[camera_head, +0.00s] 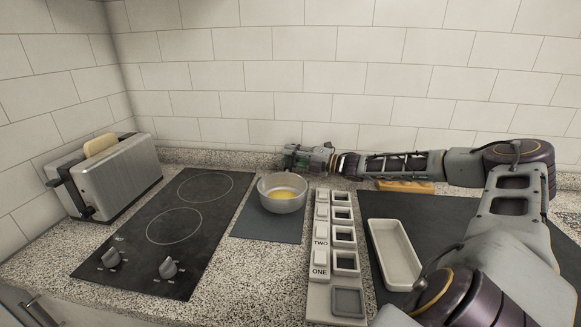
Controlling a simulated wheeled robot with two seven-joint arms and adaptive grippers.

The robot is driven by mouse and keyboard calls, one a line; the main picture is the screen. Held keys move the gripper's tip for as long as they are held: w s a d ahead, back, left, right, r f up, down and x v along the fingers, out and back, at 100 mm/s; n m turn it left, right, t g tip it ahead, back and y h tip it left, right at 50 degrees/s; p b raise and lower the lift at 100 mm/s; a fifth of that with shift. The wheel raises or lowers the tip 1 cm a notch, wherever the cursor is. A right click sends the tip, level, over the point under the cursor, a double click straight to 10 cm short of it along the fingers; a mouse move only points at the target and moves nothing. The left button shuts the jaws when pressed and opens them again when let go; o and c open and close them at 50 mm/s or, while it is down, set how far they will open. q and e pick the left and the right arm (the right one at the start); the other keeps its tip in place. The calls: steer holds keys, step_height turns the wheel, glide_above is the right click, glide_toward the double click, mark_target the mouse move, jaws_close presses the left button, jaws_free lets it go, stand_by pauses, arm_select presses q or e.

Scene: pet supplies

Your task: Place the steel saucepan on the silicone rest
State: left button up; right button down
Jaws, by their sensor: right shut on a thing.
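The steel saucepan (283,200) holds some yellow liquid and stands upright over the flat dark grey silicone rest (265,229), in the middle of the counter. Whether its base touches the rest or hovers just above it, I cannot tell. My right gripper (293,161) reaches in from the right along the back wall and is shut at the saucepan's far side, on its handle; the handle itself is mostly hidden by the gripper. My left gripper is not in view.
A black cooktop (165,235) with two knobs lies left of the rest, and a steel toaster (120,180) with bread stands beyond it. A labelled switch panel (320,285) is close on the right. An empty white tray (392,250) lies on a dark mat (440,208).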

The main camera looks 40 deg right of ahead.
mark_target(291, 164)
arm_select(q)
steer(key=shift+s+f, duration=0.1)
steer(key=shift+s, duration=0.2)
arm_select(e)
steer(key=shift+r, duration=0.1)
steer(key=shift+f, duration=0.55)
step_height(291, 164, down, 2)
steer(key=shift+f, duration=0.35)
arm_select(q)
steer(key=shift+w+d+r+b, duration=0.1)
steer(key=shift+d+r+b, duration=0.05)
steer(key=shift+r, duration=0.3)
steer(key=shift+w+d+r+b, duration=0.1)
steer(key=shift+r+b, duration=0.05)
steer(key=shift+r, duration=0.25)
arm_select(e)
steer(key=shift+f, duration=0.1)
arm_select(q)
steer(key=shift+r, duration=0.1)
arm_select(e)
steer(key=c, duration=1.3)
jaws_free()
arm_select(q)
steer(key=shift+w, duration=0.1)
arm_select(e)
steer(key=shift+o, duration=0.2)
